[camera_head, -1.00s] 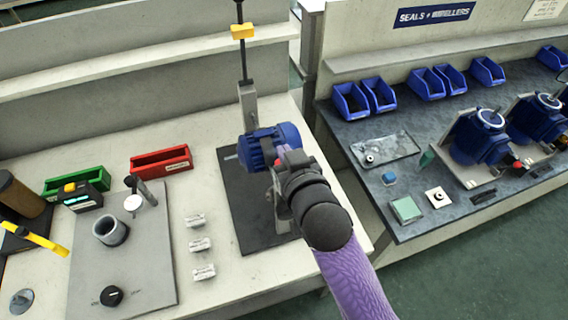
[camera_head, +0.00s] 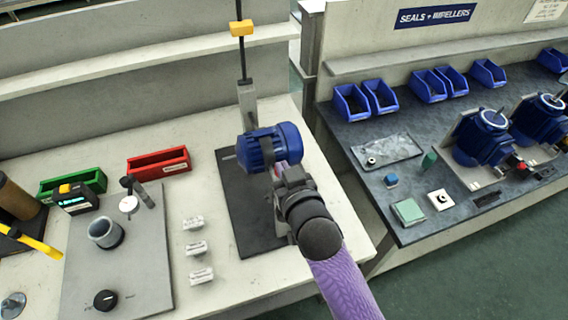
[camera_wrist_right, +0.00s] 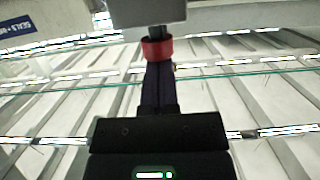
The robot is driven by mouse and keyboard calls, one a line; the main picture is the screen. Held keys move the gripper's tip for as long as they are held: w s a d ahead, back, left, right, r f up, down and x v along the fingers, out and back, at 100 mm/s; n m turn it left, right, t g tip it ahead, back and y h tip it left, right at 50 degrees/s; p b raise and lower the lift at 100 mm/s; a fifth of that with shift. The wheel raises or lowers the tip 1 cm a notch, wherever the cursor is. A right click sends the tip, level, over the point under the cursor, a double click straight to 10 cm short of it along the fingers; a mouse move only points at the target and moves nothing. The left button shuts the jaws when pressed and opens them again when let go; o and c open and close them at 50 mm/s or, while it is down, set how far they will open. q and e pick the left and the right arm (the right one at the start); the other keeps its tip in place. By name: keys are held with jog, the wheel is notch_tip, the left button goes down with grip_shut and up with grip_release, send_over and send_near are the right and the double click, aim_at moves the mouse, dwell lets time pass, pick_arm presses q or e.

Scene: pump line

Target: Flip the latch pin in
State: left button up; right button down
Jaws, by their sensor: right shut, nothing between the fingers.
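A blue motor-like pump unit (camera_head: 258,152) stands on a dark mat on the near bench, below an upright grey post. My right gripper (camera_head: 282,168) is at its near right side, shut and empty; my wrist hides part of this side. In the right wrist view the dark fingers (camera_wrist_right: 160,88) point up to a red collar (camera_wrist_right: 157,50) under a grey block (camera_wrist_right: 147,12). I cannot tell for certain whether the red collar is the latch pin, or whether the fingers touch it. My left gripper is not in view.
The dark mat (camera_head: 246,222) is clear in front of the unit. Three small white labels (camera_head: 196,247), a grey plate (camera_head: 140,265) with a cup, and red (camera_head: 158,163) and green (camera_head: 73,183) bins lie to the left. A second bench (camera_head: 405,170) with blue bins stands right, across a gap.

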notch_tip(320, 180, up, 5)
jog(key=p, duration=0.5)
jog(key=shift+w+r+p, duration=0.1)
jog(key=shift+w+p, duration=0.05)
jog(key=shift+p, duration=0.15)
jog(key=f+v, duration=0.1)
jog(key=v, duration=0.9)
jog(key=shift+f, duration=0.15)
